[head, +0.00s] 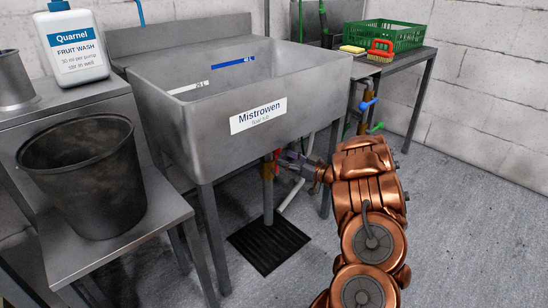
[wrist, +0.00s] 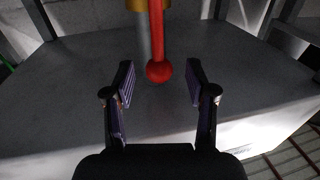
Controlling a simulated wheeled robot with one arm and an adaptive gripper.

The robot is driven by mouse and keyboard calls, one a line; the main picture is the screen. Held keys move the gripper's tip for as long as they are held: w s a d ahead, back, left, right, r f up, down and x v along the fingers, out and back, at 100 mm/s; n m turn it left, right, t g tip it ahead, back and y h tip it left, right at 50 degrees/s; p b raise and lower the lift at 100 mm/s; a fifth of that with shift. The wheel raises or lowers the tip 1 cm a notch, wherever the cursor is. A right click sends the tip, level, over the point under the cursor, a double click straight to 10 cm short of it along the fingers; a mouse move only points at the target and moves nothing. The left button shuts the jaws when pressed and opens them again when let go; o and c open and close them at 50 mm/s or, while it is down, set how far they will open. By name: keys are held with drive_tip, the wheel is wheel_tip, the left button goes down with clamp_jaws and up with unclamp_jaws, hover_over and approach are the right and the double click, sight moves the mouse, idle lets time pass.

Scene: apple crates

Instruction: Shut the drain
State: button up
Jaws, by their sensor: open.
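The steel sink (head: 190,115) bears a "Mistrowen" label. A drain pipe (head: 268,205) runs down from under it towards a black floor grate (head: 268,246). A brass valve (head: 266,170) sits on this pipe, with a bit of red handle (head: 277,153) showing beside it. In the wrist view the red lever (wrist: 157,35) extends from the brass body (wrist: 137,5) and ends in a red ball (wrist: 159,71). My gripper (wrist: 158,85) is open. The ball lies between the fingertips, apart from both. In the head view my gripper (head: 288,163) is under the sink's right part, partly hidden.
Blue (head: 368,104) and green (head: 376,128) valve handles are at the sink's right. A dark bucket (head: 85,175) and fruit wash bottle (head: 73,45) stand left. A green crate (head: 400,38) and red brush (head: 380,50) sit on the right table.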

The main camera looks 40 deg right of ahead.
sight(277, 154)
drive_tip(key=shift+w+a+b, duration=0.15)
drive_tip(key=shift+w+b, duration=0.25)
drive_tip(key=shift+w, duration=0.8)
drive_tip(key=shift+w+a+b, duration=0.15)
drive_tip(key=shift+w+b, duration=0.2)
drive_tip(key=shift+w, duration=0.85)
drive_tip(key=shift+c, duration=0.2)
clamp_jaws()
